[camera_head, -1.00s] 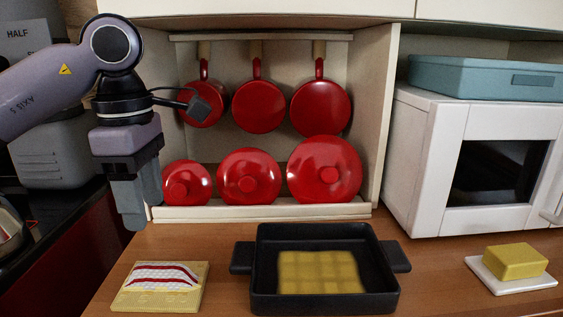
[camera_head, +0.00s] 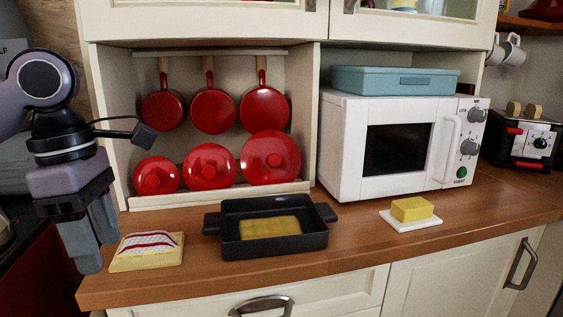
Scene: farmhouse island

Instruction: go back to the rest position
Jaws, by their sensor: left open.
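My left gripper (camera_head: 90,238) hangs at the left of the view, fingers pointing down, with nothing seen between them. It is open, in front of the counter's left end and left of a yellow block with a red-and-white patterned top (camera_head: 148,250). My right gripper is not in view. A black square pan (camera_head: 314,242) with two side handles stands on the counter, with a yellow slab (camera_head: 270,227) lying inside it.
The wooden counter (camera_head: 350,255) also holds a white microwave (camera_head: 340,150) with a blue box (camera_head: 390,80) on top, butter (camera_head: 412,209) on a white dish, and a toaster (camera_head: 525,140). Red pans (camera_head: 264,108) and lids (camera_head: 270,157) fill the shelf behind.

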